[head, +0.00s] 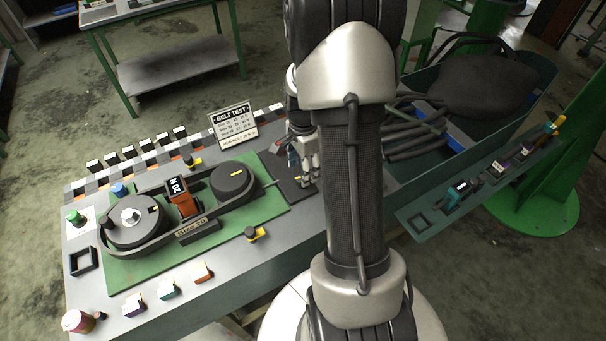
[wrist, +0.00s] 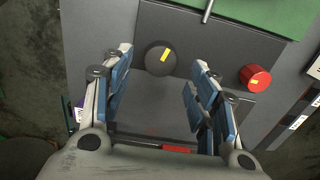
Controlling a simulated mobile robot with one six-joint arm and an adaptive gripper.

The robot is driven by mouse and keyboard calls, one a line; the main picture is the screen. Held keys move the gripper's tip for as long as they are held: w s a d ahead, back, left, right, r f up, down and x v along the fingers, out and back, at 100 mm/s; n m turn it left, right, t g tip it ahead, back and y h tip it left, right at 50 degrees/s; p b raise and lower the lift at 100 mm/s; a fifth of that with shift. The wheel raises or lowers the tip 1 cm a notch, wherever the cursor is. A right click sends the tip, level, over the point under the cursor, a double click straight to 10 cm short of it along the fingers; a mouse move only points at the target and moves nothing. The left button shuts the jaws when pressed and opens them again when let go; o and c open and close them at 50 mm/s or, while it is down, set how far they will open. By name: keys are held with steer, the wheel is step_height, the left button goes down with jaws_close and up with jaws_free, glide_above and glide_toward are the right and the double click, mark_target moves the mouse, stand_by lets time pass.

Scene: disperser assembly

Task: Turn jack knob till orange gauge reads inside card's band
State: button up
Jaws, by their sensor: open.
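The round black jack knob (wrist: 157,62) with a yellow mark sits on a dark plate in the wrist view. My gripper (wrist: 160,58) is open, its blue-padded fingers on either side of the knob with gaps showing; contact is not visible. In the head view my gripper (head: 303,160) is over the dark plate beside the green base. The orange gauge (head: 186,206) stands between the two pulleys; its tilted display seems to read 20 N. The BELT TEST card (head: 233,122) stands behind; its band figures are too small to read surely. A label (head: 193,228) on the rig reads Size 20.
The belt loops around the left pulley (head: 134,220) and right pulley (head: 232,181). Small blocks line the bench edges. A dark green bin (head: 520,110) stands at right.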

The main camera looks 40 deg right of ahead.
step_height(320, 180, up, 8)
steer(key=shift+f, duration=0.15)
stand_by(0.6)
steer(key=a+r+n+t+b, duration=0.1)
steer(key=a+r+n, duration=0.4)
steer(key=a+r, duration=0.25)
steer(key=s+a+r+n+t+b, duration=0.1)
steer(key=s+a+r+n, duration=0.1)
steer(key=s+a+n, duration=0.5)
steer(key=s+a+r+n+t+b, duration=0.1)
steer(key=s+a+r+n+t, duration=0.1)
steer(key=s+a+n, duration=0.5)
steer(key=a+r+n, duration=0.1)
steer(key=a, duration=0.1)
steer(key=shift+s+a+r+n+t, duration=0.3)
steer(key=shift+s+a+n, duration=0.05)
steer(key=shift+n, duration=0.05)
